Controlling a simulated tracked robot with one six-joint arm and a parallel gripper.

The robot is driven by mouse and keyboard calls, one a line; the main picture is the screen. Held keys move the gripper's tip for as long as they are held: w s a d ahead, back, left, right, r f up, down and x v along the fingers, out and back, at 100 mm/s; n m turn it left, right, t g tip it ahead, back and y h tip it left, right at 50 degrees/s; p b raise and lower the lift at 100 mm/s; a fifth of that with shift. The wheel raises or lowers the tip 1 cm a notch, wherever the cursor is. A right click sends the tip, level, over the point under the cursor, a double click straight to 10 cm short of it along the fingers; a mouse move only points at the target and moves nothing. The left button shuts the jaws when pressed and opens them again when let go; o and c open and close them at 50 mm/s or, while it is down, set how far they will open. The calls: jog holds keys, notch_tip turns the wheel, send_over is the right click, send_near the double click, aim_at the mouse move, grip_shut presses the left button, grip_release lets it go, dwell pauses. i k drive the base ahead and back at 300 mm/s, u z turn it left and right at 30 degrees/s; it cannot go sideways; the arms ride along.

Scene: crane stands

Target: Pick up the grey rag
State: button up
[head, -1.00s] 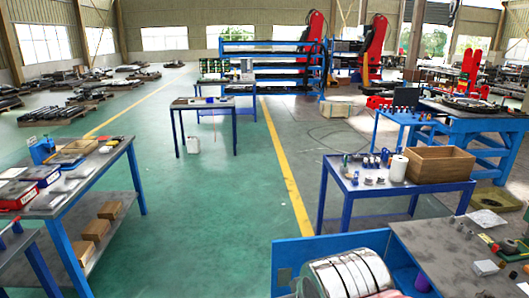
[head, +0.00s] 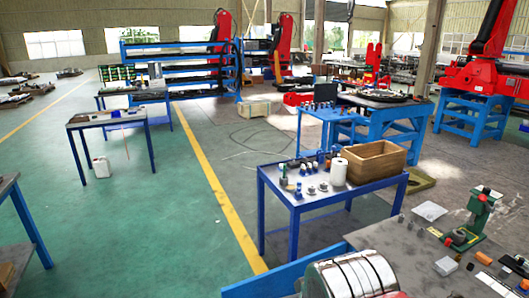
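I cannot make out a thing that is surely the grey rag. A pale, whitish, flat piece (head: 430,211) lies by the far edge of the grey table at the right; I cannot tell whether it is cloth or paper. My gripper is not in view. A silver ribbed cylinder at the bottom, right of the middle, seems to be part of my own body.
The grey worktable (head: 400,240) at the lower right holds a green press (head: 473,222) and small parts. A blue table (head: 315,203) with a wooden box (head: 368,161) and white roll (head: 338,172) stands beyond. Green floor (head: 130,225) is open at the left.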

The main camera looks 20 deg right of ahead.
aim_at(445, 266)
jog(key=z, duration=0.35)
jog(key=i, duration=0.5)
jog(key=z, duration=0.8)
jog(key=i, duration=0.6)
jog(key=z, duration=0.35)
